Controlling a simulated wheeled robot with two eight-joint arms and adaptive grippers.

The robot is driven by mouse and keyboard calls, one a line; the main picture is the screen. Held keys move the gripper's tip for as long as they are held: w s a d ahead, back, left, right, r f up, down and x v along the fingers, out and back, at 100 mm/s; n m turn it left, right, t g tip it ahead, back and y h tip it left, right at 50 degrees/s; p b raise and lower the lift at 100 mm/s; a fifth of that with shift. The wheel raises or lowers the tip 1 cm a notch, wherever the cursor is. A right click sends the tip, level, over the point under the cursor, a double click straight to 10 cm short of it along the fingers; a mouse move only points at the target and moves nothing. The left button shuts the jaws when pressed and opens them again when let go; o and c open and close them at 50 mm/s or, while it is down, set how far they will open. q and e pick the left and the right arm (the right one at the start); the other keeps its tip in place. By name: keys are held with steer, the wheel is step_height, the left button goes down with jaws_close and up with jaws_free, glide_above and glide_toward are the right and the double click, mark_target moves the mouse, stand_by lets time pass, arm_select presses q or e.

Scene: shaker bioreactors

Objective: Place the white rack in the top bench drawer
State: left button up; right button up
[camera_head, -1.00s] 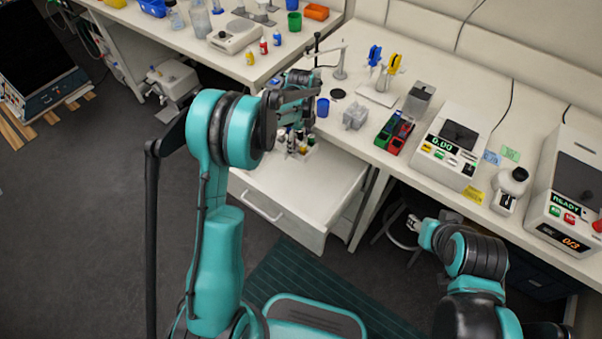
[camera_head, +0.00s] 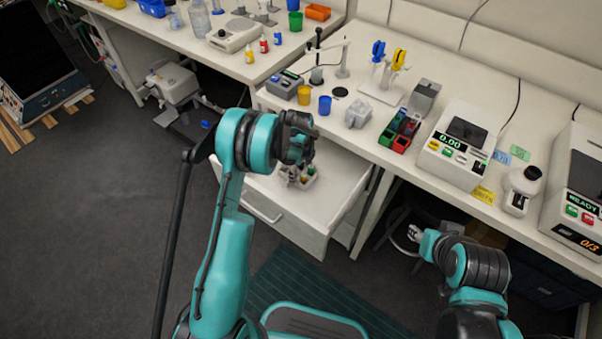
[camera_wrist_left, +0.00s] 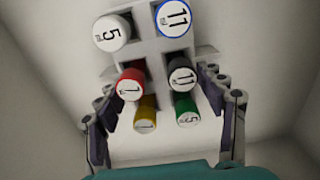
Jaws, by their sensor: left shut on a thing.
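The white rack (camera_head: 307,183) holds several vials with colored caps and is inside the open top bench drawer (camera_head: 335,192), near its back. In the left wrist view the rack (camera_wrist_left: 152,48) shows from above, with numbered white, red, yellow, black and green tops. My left gripper (camera_wrist_left: 163,115) is shut on the rack, one finger on each side. In the head view my left gripper (camera_head: 297,160) points down into the drawer and partly hides the rack. I cannot tell whether the rack touches the drawer floor. My right gripper (camera_head: 415,235) is low beside the bench, too small to read.
The bench top above the drawer holds a yellow cup (camera_head: 304,95), a blue cup (camera_head: 324,105), a red and green tray (camera_head: 399,132) and a balance (camera_head: 458,147). The front part of the drawer is clear.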

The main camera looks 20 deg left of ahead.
arm_select(q)
steer(key=shift+r, duration=0.1)
steer(key=o, duration=1.2)
steer(key=shift+r, duration=0.25)
step_height(320, 180, up, 7)
steer(key=p, duration=0.3)
steer(key=shift+r, duration=0.1)
